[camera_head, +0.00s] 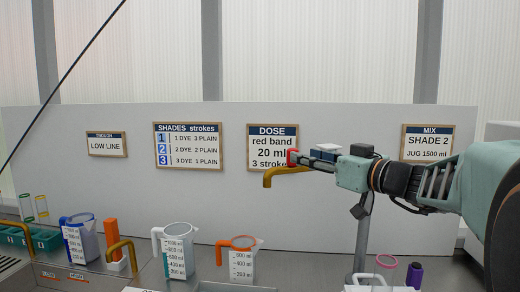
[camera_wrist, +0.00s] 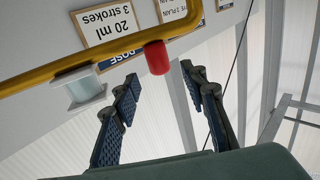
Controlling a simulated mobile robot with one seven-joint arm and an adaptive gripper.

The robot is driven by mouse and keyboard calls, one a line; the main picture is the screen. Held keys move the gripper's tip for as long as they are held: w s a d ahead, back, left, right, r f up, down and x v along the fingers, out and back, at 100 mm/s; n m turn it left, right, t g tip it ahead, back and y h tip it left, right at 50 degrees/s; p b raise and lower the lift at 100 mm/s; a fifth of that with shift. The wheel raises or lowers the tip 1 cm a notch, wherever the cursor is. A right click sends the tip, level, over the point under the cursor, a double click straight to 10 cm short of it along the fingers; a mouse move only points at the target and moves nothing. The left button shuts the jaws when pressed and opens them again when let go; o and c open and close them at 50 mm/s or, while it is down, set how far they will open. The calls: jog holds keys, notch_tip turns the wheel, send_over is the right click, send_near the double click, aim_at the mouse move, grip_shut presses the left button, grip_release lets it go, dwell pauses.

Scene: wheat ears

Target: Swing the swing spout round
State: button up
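The swing spout (camera_head: 285,173) is a yellow bent pipe in front of the back board. In the wrist view the yellow pipe (camera_wrist: 60,65) runs across the upper left, with a red knob (camera_wrist: 157,58) on it and a pale spool-like fitting (camera_wrist: 83,90) below it. The red knob (camera_head: 292,157) also shows in the head view. My gripper (camera_head: 302,158) is at the knob's right. In the wrist view my gripper (camera_wrist: 160,78) has its fingers spread, with the knob lying between and just beyond the tips. I cannot tell whether either finger touches it.
Below stand a white-handled jug (camera_head: 178,252), an orange-handled jug (camera_head: 242,262) and a blue jug (camera_head: 82,240). Another yellow bent pipe (camera_head: 120,247) stands at the left. A purple bottle (camera_head: 414,275) is at the lower right. Signs hang on the board (camera_head: 200,200) behind.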

jog(key=p+x, duration=0.1)
jog(key=x, duration=0.5)
jog(key=shift+w+a+p, duration=0.1)
jog(key=shift+w+p, duration=0.05)
jog(key=shift+p, duration=0.15)
grip_shut()
